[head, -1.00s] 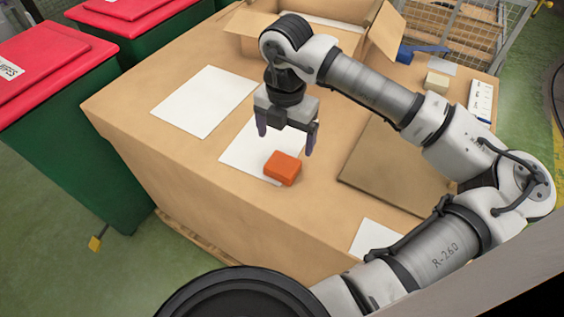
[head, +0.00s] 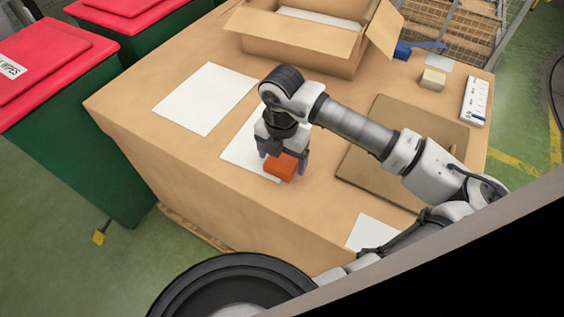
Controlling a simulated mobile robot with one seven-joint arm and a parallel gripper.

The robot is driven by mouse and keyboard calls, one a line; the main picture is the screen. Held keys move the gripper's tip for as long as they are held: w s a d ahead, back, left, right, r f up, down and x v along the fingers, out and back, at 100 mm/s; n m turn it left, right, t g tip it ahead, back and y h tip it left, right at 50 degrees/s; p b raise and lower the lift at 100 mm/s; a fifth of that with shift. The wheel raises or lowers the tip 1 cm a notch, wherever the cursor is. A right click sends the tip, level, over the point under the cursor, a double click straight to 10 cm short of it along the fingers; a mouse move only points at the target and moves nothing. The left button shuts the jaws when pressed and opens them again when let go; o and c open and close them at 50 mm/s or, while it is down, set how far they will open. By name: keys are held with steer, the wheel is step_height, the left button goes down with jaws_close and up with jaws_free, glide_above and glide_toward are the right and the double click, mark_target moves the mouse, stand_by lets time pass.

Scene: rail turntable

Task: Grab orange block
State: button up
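The orange block (head: 280,167) lies on a white sheet (head: 240,152) on the cardboard-brown table top, near its front edge. My gripper (head: 283,160) points down over the block. Its two purple-grey fingers are spread, one at the block's left and one at its right. The block is partly between them, and its far side is hidden by the gripper. I cannot tell whether either finger touches it.
An open cardboard box (head: 300,45) stands at the back. A brown board (head: 385,180) lies right of my gripper. A pale block (head: 433,79) and a white strip (head: 476,101) lie at the far right. Another white sheet (head: 205,97) lies left. Red-lidded green bins (head: 80,150) stand beside the table.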

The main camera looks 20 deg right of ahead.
steer(key=c, duration=0.9)
